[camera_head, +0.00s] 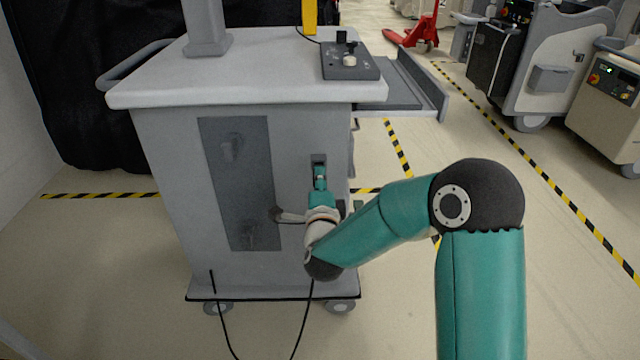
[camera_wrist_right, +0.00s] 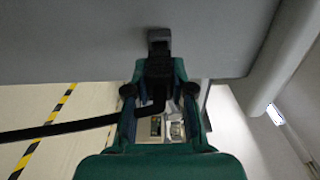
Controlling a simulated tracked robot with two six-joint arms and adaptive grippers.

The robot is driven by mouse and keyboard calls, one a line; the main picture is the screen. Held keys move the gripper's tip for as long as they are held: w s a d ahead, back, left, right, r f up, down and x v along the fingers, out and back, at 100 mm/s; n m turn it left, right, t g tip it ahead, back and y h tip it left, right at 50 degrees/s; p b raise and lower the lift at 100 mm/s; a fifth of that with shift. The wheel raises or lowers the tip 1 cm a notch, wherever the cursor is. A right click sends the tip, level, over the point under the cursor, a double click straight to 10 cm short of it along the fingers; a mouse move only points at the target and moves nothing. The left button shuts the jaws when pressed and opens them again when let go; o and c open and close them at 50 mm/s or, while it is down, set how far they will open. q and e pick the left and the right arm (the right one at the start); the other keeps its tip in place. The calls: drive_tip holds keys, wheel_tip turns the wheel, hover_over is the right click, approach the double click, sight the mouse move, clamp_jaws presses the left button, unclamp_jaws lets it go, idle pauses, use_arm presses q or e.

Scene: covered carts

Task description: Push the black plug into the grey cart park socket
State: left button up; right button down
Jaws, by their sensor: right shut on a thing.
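The grey cart (camera_head: 165,170) stands in front of me in the head view. Its park socket (camera_head: 318,158) is a small grey housing on the cart's side, right of a dark panel; it also shows at the top of the wrist view (camera_wrist_right: 159,36). My right gripper (camera_head: 320,180) is right below and in front of the socket, fingers pointing at it. In the wrist view it is shut on the black plug (camera_wrist_right: 158,72), whose front end meets the socket. I cannot tell how deep the plug sits. My left gripper is not in view.
A black cable (camera_head: 222,325) hangs in a loop below the cart; in the wrist view the cable (camera_wrist_right: 60,128) runs left from the plug. A control box (camera_head: 350,62) sits on the cart top. A side shelf (camera_head: 410,88) juts right. Floor around is mostly clear.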

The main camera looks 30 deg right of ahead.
drive_tip(key=shift+b+x, duration=0.55)
drive_tip(key=shift+x, duration=0.75)
drive_tip(key=c, duration=0.9)
unclamp_jaws()
drive_tip(key=shift+s, duration=0.1)
drive_tip(key=v, duration=1.2)
drive_tip(key=shift+f, duration=0.1)
